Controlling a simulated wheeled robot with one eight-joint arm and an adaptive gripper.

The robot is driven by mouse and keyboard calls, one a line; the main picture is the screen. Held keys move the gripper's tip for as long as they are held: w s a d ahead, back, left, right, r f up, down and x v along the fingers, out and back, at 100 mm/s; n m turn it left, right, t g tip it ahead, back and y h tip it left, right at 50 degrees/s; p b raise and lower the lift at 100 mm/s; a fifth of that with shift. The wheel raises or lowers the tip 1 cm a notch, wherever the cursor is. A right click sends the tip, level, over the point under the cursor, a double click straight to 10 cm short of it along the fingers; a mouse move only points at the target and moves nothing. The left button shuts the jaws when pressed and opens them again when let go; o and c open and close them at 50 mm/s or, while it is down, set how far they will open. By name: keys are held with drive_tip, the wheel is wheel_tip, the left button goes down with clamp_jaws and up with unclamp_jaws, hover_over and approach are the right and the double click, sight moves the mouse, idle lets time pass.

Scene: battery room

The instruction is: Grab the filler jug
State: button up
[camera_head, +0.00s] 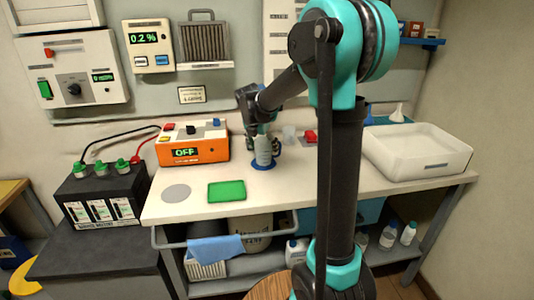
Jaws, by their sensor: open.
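A pale grey, partly see-through vessel (263,153), which looks like the filler jug, stands upright on the white bench. A blue round base or mat (285,164) shows around its foot. My gripper (263,145) points down at it from above, with its dark fingers on either side of the vessel's upper part. The jaws are open, and I cannot tell whether a finger touches the vessel. The gripper hides the vessel's top and any handle.
An orange box (194,147) reading OFF stands left of the gripper, wired to a black battery (102,197). A small clear container (289,133) and a red object (310,136) are close on the right. A white tray (417,167) fills the bench's right end. A green pad (227,191) lies in front.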

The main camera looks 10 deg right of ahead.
drive_tip(key=c, duration=1.4)
drive_tip(key=shift+c, duration=0.2)
drive_tip(key=shift+r, duration=0.2)
drive_tip(key=shift+r, duration=1.45)
drive_tip(key=shift+s+a+r, duration=0.15)
drive_tip(key=shift+s+a, duration=0.05)
drive_tip(key=shift+s, duration=0.05)
drive_tip(key=s+a, duration=1)
drive_tip(key=s, duration=0.3)
drive_tip(key=shift+s+a, duration=0.25)
drive_tip(key=shift+s, duration=0.1)
